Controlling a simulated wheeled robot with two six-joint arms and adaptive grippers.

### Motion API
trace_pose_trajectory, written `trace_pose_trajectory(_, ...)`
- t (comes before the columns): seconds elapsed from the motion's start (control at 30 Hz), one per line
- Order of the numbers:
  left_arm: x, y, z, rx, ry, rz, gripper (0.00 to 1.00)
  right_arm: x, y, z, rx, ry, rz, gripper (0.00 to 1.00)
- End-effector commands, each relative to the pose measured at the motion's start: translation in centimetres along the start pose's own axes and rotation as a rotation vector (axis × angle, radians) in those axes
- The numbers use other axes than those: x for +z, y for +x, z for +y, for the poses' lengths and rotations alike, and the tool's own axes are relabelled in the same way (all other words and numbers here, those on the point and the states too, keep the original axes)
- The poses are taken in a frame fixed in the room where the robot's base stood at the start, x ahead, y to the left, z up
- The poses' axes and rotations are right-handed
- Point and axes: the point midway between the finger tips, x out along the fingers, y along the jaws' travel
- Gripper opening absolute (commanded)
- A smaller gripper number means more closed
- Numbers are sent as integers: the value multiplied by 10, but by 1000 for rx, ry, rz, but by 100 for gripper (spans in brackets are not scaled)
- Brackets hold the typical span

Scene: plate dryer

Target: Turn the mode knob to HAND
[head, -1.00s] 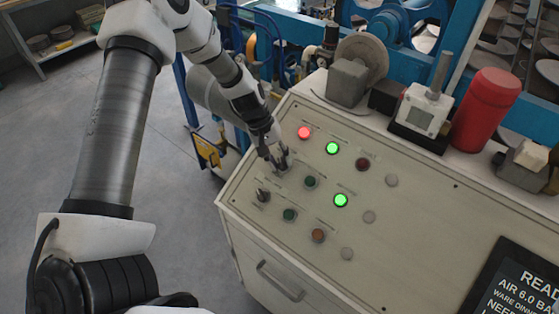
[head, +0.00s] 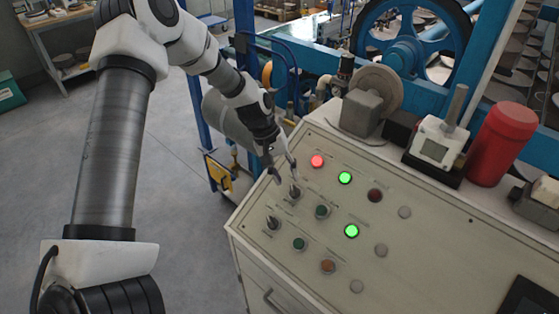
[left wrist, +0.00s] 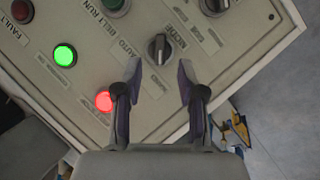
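Two dark selector knobs sit at the left end of the sloped control panel. The upper one (head: 294,192) is nearest my left gripper (head: 282,168). In the left wrist view this knob (left wrist: 158,48) shows just beyond the fingertips, with printing around it that includes AUTO. Its bar lies roughly along the picture's vertical; I cannot tell for sure which label it points to. The lower knob (head: 272,224) also shows at the wrist view's top edge (left wrist: 214,5). My left gripper (left wrist: 158,75) is open and empty, its fingers apart and clear of the knob. My right gripper is out of view.
A lit red lamp (head: 317,161), lit green lamps (head: 345,178) and several dark or pale buttons are close to the knobs. A red cylinder (head: 502,142) and a white gauge block (head: 437,142) stand on the panel's back ledge. Open floor lies left of the console.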

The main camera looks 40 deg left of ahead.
Motion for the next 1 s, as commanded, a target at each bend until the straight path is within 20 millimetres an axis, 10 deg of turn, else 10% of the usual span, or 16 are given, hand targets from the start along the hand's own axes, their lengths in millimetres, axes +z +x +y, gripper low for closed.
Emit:
trace_pose_trajectory(0.3, 0, -62, 0, 0, 0, 0, 40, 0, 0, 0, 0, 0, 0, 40)
trace_pose_trajectory(1.0, 0, -65, 0, -2, -1, -2, 40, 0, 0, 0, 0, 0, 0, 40)
